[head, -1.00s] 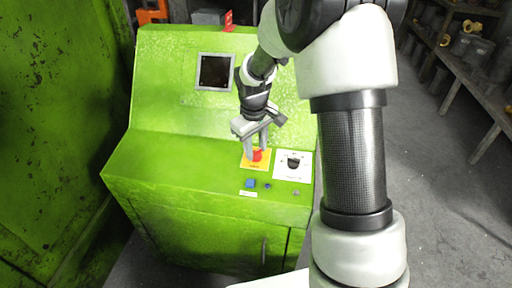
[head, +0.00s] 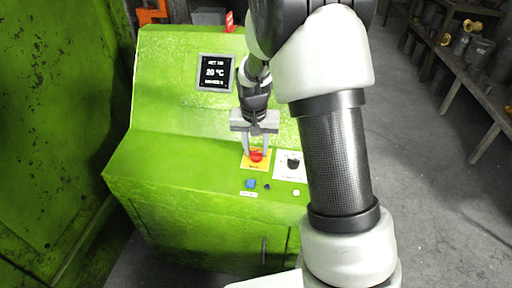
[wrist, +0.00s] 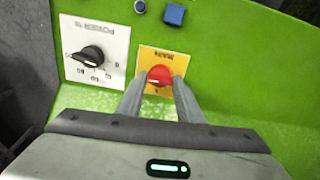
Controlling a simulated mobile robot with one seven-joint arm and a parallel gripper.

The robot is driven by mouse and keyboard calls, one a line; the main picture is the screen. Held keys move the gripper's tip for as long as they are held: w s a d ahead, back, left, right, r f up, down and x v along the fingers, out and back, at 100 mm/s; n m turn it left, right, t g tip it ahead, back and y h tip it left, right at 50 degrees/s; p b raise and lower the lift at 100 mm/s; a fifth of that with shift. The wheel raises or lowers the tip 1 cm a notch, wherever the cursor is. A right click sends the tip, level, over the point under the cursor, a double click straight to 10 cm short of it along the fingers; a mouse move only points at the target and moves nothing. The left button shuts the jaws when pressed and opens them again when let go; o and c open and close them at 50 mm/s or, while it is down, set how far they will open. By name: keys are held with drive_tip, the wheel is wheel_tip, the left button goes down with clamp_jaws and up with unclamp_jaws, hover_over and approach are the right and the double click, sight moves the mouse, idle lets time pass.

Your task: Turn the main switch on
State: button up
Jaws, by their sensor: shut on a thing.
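The main switch is a red rotary knob (head: 256,156) on a yellow plate (wrist: 160,58) on the green console's sloping top. In the wrist view the red knob (wrist: 160,76) sits between my two fingertips, its bar lying nearly crosswise in the picture. My gripper (head: 256,150) is shut on the knob from above, and the fingers hide part of the plate. The console's screen (head: 215,72) is lit and shows white text with "20 °C".
A black rotary knob on a white plate (head: 290,164) sits just right of the switch. A blue button (head: 251,184) and a small lit white lamp (head: 296,192) are in front. A wooden bench (head: 470,80) stands at the far right, with open floor between.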

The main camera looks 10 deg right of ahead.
drive_tip(key=shift+m, duration=0.4)
drive_tip(key=o, duration=1.1)
drive_tip(key=shift+r, duration=0.1)
drive_tip(key=s+r+p, duration=0.1)
drive_tip(key=r, duration=0.4)
drive_tip(key=r+p, duration=0.1)
drive_tip(key=r, duration=0.5)
drive_tip(key=s+a+r+p, duration=0.1)
drive_tip(key=r, duration=0.5)
drive_tip(key=shift+s+p, duration=0.3)
drive_tip(key=shift+p, duration=0.05)
